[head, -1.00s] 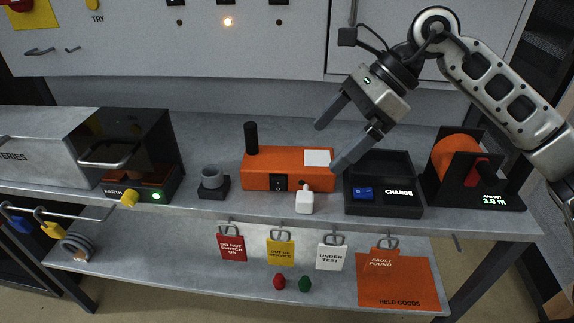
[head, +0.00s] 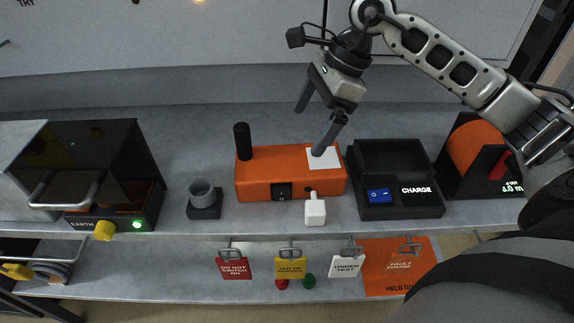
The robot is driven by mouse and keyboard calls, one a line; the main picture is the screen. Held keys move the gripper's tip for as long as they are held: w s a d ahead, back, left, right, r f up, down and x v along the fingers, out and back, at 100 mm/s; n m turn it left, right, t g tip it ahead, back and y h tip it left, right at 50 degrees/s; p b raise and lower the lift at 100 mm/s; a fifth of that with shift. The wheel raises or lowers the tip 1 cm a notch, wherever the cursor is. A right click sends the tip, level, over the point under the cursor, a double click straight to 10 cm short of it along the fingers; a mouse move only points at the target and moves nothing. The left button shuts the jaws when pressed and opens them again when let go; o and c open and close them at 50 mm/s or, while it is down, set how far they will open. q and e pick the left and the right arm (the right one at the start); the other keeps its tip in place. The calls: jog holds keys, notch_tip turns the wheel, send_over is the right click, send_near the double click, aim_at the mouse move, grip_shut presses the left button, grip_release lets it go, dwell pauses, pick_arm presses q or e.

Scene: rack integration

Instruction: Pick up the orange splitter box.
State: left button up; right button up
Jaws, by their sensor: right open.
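The orange splitter box (head: 262,172) sits on the grey shelf top, with a black post at its left end, a white label on top at the right and a black switch on its front. My right gripper (head: 310,130) is open and empty. Its fingers point down over the rear right part of the box; the nearer fingertip overlaps the white label in the picture, and I cannot tell whether it touches. My left gripper is not in view.
A white plug-like block (head: 315,211) stands at the box's front right. A black charge tray (head: 398,160) is close to its right, and an orange reel (head: 473,150) beyond. A grey cup (head: 203,192) stands left. Tags hang below the front edge.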

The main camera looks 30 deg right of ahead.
aim_at(289, 160)
jog(key=x, duration=0.3)
jog(key=shift+p+x, duration=0.85)
jog(key=shift+x, duration=1.85)
jog(key=shift+s+d, duration=0.1)
jog(key=shift+d, duration=0.1)
jog(key=c, duration=1.3)
jog(key=shift+r, duration=0.1)
jog(key=shift+c, duration=0.2)
jog(key=shift+r, duration=0.1)
